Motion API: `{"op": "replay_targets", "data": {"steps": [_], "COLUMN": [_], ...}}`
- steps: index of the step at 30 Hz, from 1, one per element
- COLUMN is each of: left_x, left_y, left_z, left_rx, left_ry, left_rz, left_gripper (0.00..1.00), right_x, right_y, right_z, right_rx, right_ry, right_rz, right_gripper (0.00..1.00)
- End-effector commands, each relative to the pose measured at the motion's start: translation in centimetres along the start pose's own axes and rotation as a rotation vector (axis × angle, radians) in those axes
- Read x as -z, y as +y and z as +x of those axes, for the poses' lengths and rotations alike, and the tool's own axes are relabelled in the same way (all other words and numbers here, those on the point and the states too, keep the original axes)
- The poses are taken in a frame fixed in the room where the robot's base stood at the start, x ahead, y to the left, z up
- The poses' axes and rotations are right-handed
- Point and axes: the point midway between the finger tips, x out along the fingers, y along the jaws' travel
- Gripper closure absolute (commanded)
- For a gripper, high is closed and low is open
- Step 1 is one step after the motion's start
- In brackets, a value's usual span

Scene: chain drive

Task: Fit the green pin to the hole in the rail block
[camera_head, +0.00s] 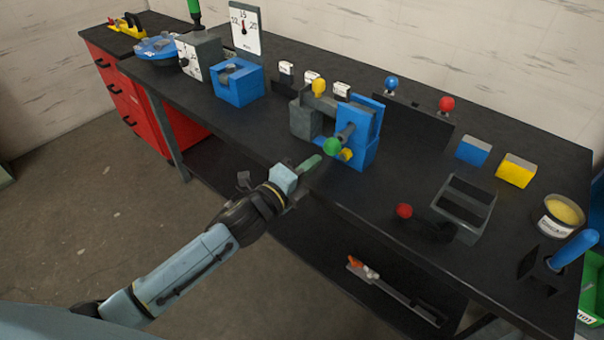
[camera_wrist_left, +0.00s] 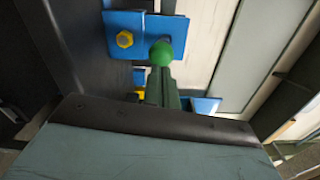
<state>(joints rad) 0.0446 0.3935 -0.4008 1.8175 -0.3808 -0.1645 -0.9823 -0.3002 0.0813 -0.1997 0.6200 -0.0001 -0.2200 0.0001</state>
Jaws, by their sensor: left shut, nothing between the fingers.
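A green ball head (camera_head: 332,146) sits on a grey shaft at the front of a blue upright block (camera_head: 357,120); it may be the green pin. The ball also shows in the left wrist view (camera_wrist_left: 161,52), in front of a blue plate (camera_wrist_left: 120,22) with a yellow hex bolt. My left gripper (camera_head: 316,159) is shut and empty, its greenish fingers pointing at the ball from the front left. In the wrist view the fingertips (camera_wrist_left: 160,72) are just below the ball; I cannot tell whether they touch. I cannot make out a rail block hole. My right gripper is not in view.
A blue notched block (camera_head: 238,84) and a grey dial box (camera_head: 200,58) stand to the left on the dark bench. To the right are a grey tray (camera_head: 464,208), a red knob (camera_head: 404,210), blue and yellow blocks, and a tin (camera_head: 558,214).

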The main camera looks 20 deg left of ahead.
Motion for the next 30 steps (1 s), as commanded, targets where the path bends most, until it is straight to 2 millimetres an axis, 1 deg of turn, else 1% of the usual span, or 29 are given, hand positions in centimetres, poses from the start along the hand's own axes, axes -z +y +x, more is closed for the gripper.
{"op": "replay_targets", "data": {"steps": [1, 3, 9, 22, 30], "left_x": [0.0, 0.0, 0.0, 0.0, 0.0], "left_y": [0.1, 0.1, 0.1, 0.1, 0.1], "left_z": [0.7, 1.4, 2.5, 2.7, 3.2], "left_rx": [0.002, 0.002, -0.001, -0.001, -0.002], "left_ry": [-0.001, -0.001, -0.001, -0.001, -0.001], "left_rz": [0.000, 0.000, -0.002, -0.002, -0.003], "left_gripper": [1.00, 1.00, 1.00, 1.00, 1.00], "right_x": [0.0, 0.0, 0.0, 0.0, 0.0], "right_y": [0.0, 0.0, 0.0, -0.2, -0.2], "right_z": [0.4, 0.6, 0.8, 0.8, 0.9], "right_rx": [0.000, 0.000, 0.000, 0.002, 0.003], "right_ry": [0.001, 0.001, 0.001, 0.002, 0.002], "right_rz": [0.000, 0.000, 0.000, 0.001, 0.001], "right_gripper": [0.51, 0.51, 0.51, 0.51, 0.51]}}
